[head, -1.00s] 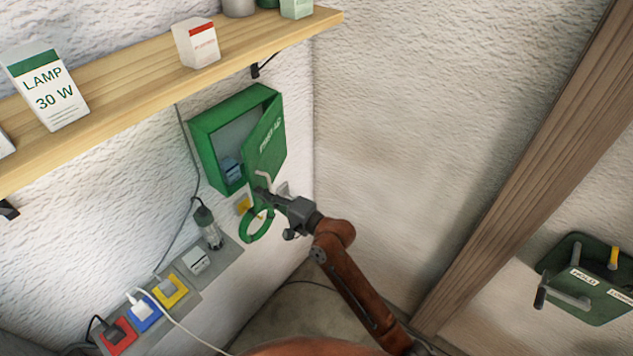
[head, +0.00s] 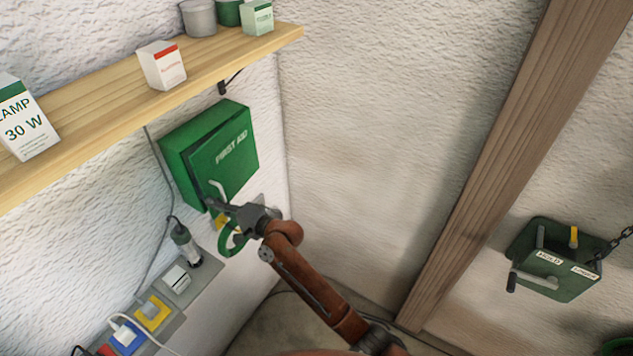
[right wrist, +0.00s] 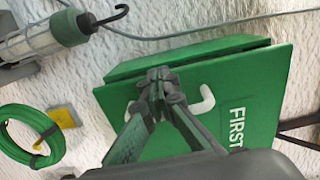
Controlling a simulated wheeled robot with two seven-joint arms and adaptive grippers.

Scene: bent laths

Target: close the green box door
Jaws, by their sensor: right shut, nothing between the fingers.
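The green first aid box (head: 177,160) hangs on the wall below the shelf. Its door (head: 228,155), lettered "FIRST AID", stands almost against the box, with a narrow dark gap along one edge; the door also shows in the right wrist view (right wrist: 250,85). A white hooked handle (head: 218,188) sits on the door's lower part. My right gripper (head: 212,204) is shut and empty at the door's lower edge, close to the handle. In the right wrist view its fingertips (right wrist: 158,78) overlap the door's face; whether they touch it is unclear. My left gripper is out of view.
The wooden shelf (head: 105,95) with boxes and pots runs above the green box. A green ring (head: 229,243), a hanging lamp (head: 186,242) and a row of sockets (head: 152,312) lie below it. A wooden post (head: 485,165) stands right; the wall between is bare.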

